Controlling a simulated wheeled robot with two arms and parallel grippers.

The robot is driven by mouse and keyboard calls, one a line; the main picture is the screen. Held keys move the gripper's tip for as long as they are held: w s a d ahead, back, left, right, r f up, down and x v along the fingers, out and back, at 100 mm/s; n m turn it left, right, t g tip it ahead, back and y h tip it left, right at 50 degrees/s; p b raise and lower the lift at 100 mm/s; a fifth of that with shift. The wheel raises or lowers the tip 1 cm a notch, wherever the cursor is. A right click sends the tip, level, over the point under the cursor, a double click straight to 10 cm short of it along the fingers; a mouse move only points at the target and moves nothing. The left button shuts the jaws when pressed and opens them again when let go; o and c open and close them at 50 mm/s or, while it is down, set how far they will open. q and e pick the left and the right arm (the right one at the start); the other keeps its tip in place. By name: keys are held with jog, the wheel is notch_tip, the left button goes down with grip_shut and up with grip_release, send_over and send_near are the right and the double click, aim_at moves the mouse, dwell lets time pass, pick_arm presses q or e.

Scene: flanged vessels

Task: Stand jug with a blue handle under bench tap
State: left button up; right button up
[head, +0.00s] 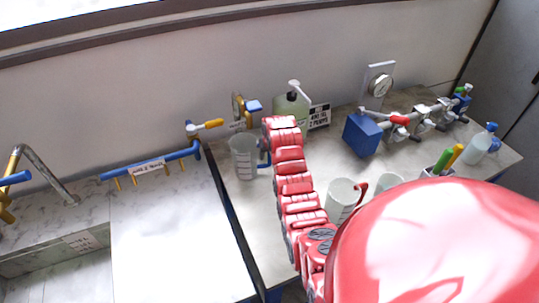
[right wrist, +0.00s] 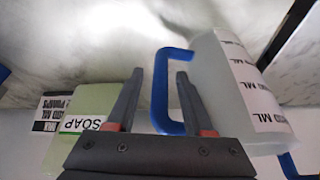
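The jug (head: 243,160) with a blue handle stands on the bench, left of my right arm, its handle facing right. It also shows in the right wrist view (right wrist: 240,85), a pale jug with ML markings. My right gripper (right wrist: 160,82) is open, with the blue handle (right wrist: 160,100) between its fingers and gaps visible on both sides. In the head view the fingers are mostly hidden by my arm. A blue pipe with yellow outlets (head: 150,168) runs left of the jug. A chrome curved tap (head: 45,172) stands at far left. My left gripper is not in view.
A soap bottle (head: 291,108) stands behind my right wrist. A jug with a red handle (head: 341,194) and a pale vessel (head: 389,182) stand to the right. A blue box on a pipe (head: 361,135) is further back. The pale surface below the blue pipe (head: 175,235) is clear.

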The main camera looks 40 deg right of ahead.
jog(key=shift+r, duration=0.2)
jog(key=shift+s+r, duration=0.1)
jog(key=shift+r, duration=0.35)
jog(key=p+v, duration=0.4)
jog(key=v, duration=0.7)
jog(key=shift+s+f, duration=0.1)
jog(key=shift+s, duration=0.05)
